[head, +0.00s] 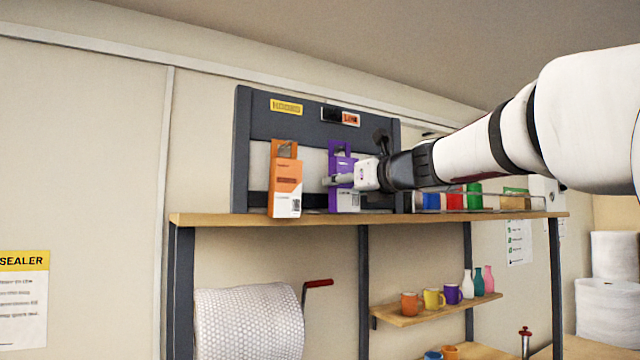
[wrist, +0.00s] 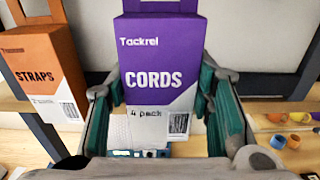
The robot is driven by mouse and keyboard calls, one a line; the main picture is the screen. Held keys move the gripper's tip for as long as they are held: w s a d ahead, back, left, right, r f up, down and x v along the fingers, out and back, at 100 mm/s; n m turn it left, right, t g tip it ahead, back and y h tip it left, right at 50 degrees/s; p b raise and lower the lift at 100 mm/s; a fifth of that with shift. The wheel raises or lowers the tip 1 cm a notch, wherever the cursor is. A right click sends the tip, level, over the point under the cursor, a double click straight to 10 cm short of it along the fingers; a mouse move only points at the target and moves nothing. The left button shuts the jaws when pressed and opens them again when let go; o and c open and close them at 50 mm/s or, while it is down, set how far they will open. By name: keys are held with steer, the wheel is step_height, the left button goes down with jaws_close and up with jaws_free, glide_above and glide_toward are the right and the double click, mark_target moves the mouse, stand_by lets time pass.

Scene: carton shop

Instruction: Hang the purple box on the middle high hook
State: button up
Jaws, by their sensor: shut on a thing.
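The purple box (head: 338,162) is upright in front of the dark rack (head: 242,150), above the wooden shelf. In the wrist view the purple box (wrist: 158,65) reads "CORDS" and stands between the two green-padded fingers of my gripper (wrist: 162,118). My gripper (head: 338,181) is shut on it, reaching in from the right. The top of the box has a handle-like tab with an opening. The middle high hook cannot be made out. I cannot tell whether the tab is around a hook.
An orange "STRAPS" box (head: 285,182) hangs on the rack just left of the purple box. The wooden shelf (head: 300,218) runs below both. Coloured items (head: 452,200) stand right of the rack, under my arm. Mugs (head: 432,299) and bottles are on a lower shelf.

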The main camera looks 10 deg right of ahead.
steer(key=shift+w+a, duration=0.2)
steer(key=shift+w, duration=0.5)
steer(key=shift+w+a+f+b, duration=0.2)
steer(key=shift+w+f+b, duration=0.2)
steer(key=shift+w, duration=0.1)
steer(key=o, duration=1.3)
